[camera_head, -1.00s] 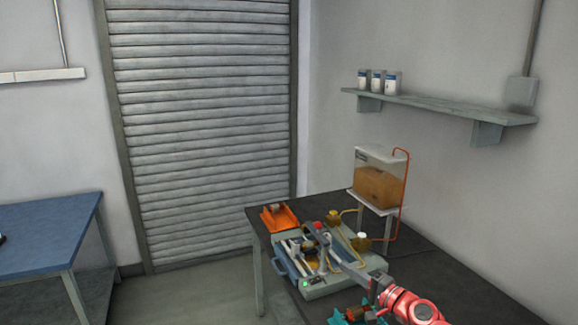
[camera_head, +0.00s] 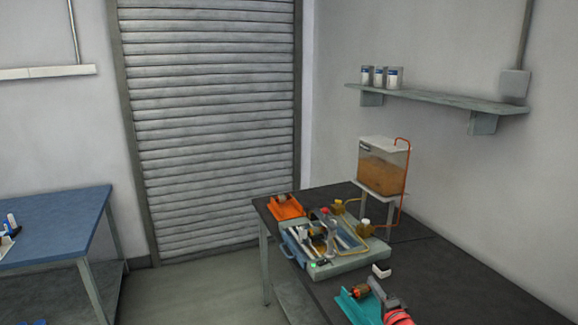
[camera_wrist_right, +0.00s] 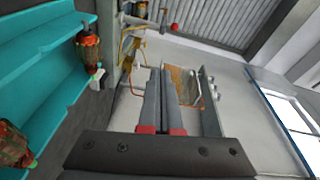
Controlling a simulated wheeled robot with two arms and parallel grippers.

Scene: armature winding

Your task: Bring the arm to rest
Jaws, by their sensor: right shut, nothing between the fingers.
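My right gripper (camera_head: 374,283) is at the bottom of the head view, beside the teal tray (camera_head: 350,306) and clear of the winding machine (camera_head: 349,262). In the right wrist view its two long grey fingers (camera_wrist_right: 161,72) lie side by side, shut and empty. My red right arm (camera_head: 399,318) is cut off by the bottom edge. My left gripper is not in view.
Copper-wound armatures (camera_wrist_right: 89,50) lie in the teal tray. An orange tray (camera_head: 286,208) sits at the table's far left corner. A small white block (camera_head: 381,271) lies near the machine. A tank (camera_head: 383,170) stands behind. The dark tabletop (camera_head: 450,275) is bare at right.

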